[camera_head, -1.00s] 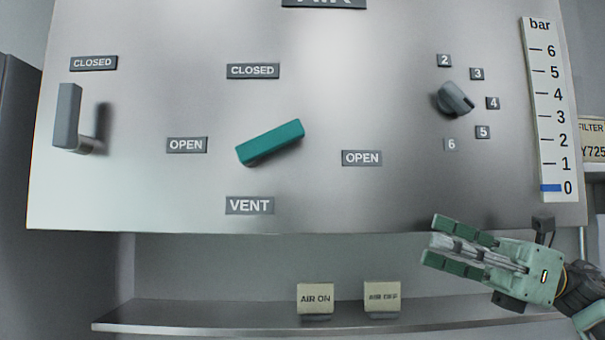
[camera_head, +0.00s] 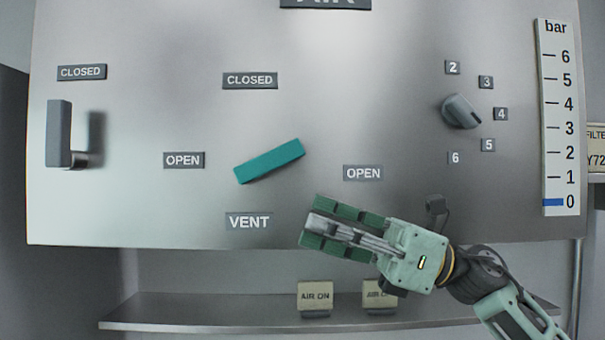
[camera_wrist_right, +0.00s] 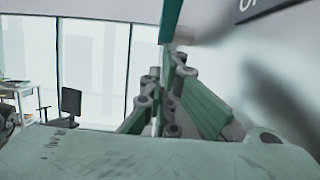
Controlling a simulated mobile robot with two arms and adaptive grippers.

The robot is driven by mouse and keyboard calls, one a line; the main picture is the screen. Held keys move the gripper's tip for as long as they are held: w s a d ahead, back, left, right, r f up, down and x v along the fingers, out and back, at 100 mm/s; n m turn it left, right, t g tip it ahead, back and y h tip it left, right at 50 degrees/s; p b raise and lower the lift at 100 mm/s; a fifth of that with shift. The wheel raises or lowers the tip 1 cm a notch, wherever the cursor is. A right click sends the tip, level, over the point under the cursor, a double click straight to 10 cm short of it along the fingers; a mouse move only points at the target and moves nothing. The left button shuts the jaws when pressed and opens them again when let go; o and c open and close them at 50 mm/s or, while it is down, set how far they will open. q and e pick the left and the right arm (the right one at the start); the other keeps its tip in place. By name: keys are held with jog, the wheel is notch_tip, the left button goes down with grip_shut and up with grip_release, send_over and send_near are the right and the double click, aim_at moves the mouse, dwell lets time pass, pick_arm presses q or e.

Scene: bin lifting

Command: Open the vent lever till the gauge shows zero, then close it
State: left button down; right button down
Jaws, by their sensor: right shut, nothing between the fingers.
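The teal vent lever (camera_head: 269,161) is on the panel above the VENT label (camera_head: 249,222). It lies tilted, its right end higher, between the left OPEN label (camera_head: 184,160) and the right OPEN label (camera_head: 363,173). The bar gauge (camera_head: 557,120) at the right has its blue mark at 0. My right gripper (camera_head: 309,227) is shut and empty, below and to the right of the lever and apart from it. In the right wrist view its green fingers (camera_wrist_right: 168,85) rise at the centre, with a teal bar at the top edge. My left gripper is not in view.
A grey lever (camera_head: 60,134) is at the panel's left, by a CLOSED label. A grey knob (camera_head: 460,111) with numbers is at the right. Below the panel a shelf (camera_head: 220,310) holds an AIR ON block (camera_head: 315,296) and another block (camera_head: 378,293), partly hidden by my gripper.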

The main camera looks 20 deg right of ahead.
aim_at(269, 163)
jog(key=a+r+p, duration=0.2)
jog(key=r, duration=0.1)
jog(key=shift+w+a+r, duration=0.2)
jog(key=shift+w+a, duration=0.15)
jog(key=shift+a+r+p, duration=0.15)
jog(key=shift+r+p, duration=0.25)
jog(key=shift+p, duration=0.1)
jog(key=shift+w, duration=0.1)
